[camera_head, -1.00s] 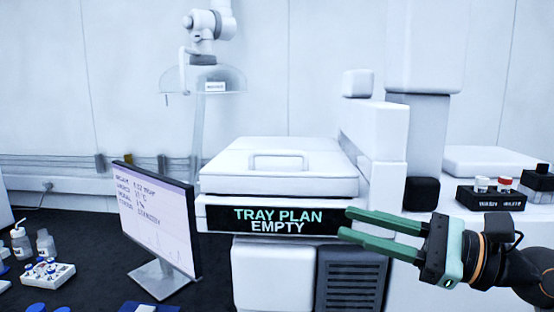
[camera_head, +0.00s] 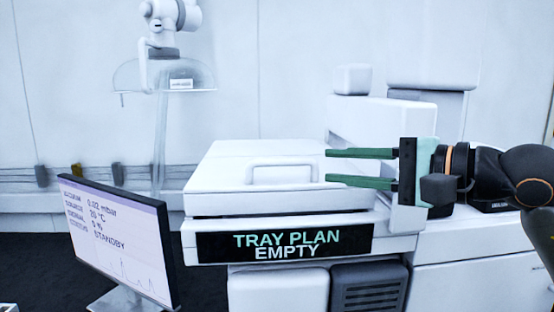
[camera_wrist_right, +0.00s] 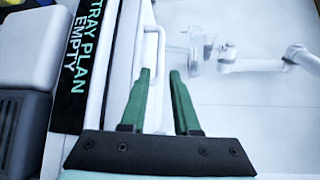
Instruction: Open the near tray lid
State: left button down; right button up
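The near tray lid (camera_head: 230,200) is white and lies flat and closed on its white base, above a black panel (camera_head: 285,243) reading "TRAY PLAN EMPTY". A white bar handle (camera_head: 283,168) stands on the lid; it also shows in the right wrist view (camera_wrist_right: 152,62), ahead of the fingers and to the left. My right gripper (camera_head: 327,166) has green fingers, open and empty, pointing left over the lid's right side, short of the handle. In the right wrist view the fingers (camera_wrist_right: 160,72) are apart with nothing between them. My left gripper is not in view.
A monitor (camera_head: 118,240) stands at the left front, reading "STANDBY". A white block (camera_head: 380,130) rises behind the lid on the right. A small robot arm (camera_head: 168,18) and a clear dome (camera_head: 140,77) are at the back. The space above the lid is clear.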

aim_at(287, 163)
jog(key=p+x, duration=0.3)
jog(key=x, duration=0.6)
jog(key=shift+w+a, duration=0.2)
jog(key=shift+a, duration=0.1)
jog(key=shift+w+a+f, duration=0.25)
jog(key=shift+w+a, duration=0.25)
jog(key=shift+w, duration=0.05)
jog(key=shift+c, duration=0.2)
grip_shut()
dwell(0.3)
